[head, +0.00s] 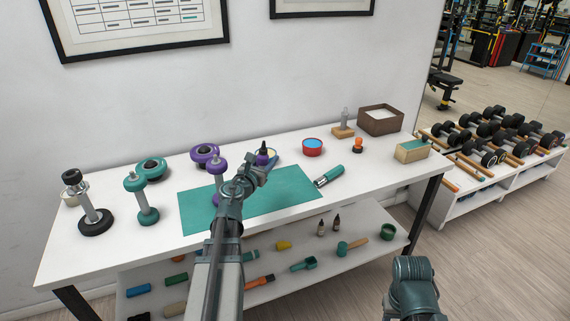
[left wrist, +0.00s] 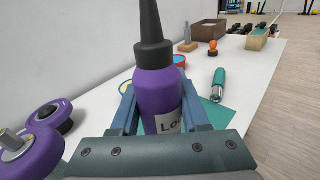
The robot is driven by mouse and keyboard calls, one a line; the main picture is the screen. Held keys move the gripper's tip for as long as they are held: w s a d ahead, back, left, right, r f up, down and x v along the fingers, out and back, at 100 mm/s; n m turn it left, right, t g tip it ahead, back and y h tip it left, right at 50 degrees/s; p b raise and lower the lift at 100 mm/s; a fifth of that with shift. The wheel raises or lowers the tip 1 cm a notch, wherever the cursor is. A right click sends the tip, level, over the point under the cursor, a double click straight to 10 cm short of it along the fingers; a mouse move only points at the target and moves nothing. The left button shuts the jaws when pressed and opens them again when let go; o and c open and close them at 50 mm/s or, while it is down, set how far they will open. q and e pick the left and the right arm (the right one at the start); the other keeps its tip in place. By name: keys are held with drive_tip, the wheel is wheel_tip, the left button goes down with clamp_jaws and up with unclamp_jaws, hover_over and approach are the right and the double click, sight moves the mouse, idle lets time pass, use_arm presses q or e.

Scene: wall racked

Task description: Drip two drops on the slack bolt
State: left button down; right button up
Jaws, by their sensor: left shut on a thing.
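My left gripper (head: 258,172) is shut on a purple bottle (left wrist: 157,95) with a black pointed nozzle and a white label that is partly hidden. The bottle is upright in the left wrist view, and its purple body (head: 262,158) also shows in the head view, above the table. A purple-ended upright piece (head: 217,168) stands just left of the gripper, partly hidden by my arm. In the left wrist view a grey bolt (left wrist: 11,141) shows in a purple round head at the left edge. I cannot tell which bolt is slack. My right gripper is not in view.
A teal mat (head: 285,197) lies on the white table (head: 365,172). Teal (head: 141,197) and black (head: 93,216) upright pieces stand at left. A teal-handled tool (head: 329,176), red tin (head: 312,147) and brown box (head: 380,120) lie right. The mat's right half is mostly clear.

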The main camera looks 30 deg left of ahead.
use_arm(q)
drive_tip(key=s+a+r+m+p, duration=0.1)
drive_tip(key=s+a+r+p, duration=0.1)
drive_tip(key=a+r+p, duration=0.4)
drive_tip(key=s+a+r+m+g+h+p, duration=0.1)
drive_tip(key=s+a+r+p, duration=0.2)
drive_tip(key=a+r+p, duration=0.3)
drive_tip(key=a+p, duration=0.1)
drive_tip(key=a, duration=0.3)
drive_tip(key=shift+s+a+r+h, duration=0.15)
drive_tip(key=shift+a+r+h, duration=0.15)
drive_tip(key=shift+a, duration=0.05)
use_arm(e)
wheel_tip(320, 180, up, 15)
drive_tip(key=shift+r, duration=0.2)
use_arm(q)
drive_tip(key=shift+f+g, duration=0.1)
drive_tip(key=shift+g, duration=0.2)
drive_tip(key=s+a+f+m+g+y, duration=0.2)
drive_tip(key=s+a+f+m+g, duration=0.1)
drive_tip(key=f, duration=0.5)
drive_tip(key=shift+s+a+m+g, duration=0.25)
drive_tip(key=shift+m+g, duration=0.15)
drive_tip(key=shift+g, duration=0.4)
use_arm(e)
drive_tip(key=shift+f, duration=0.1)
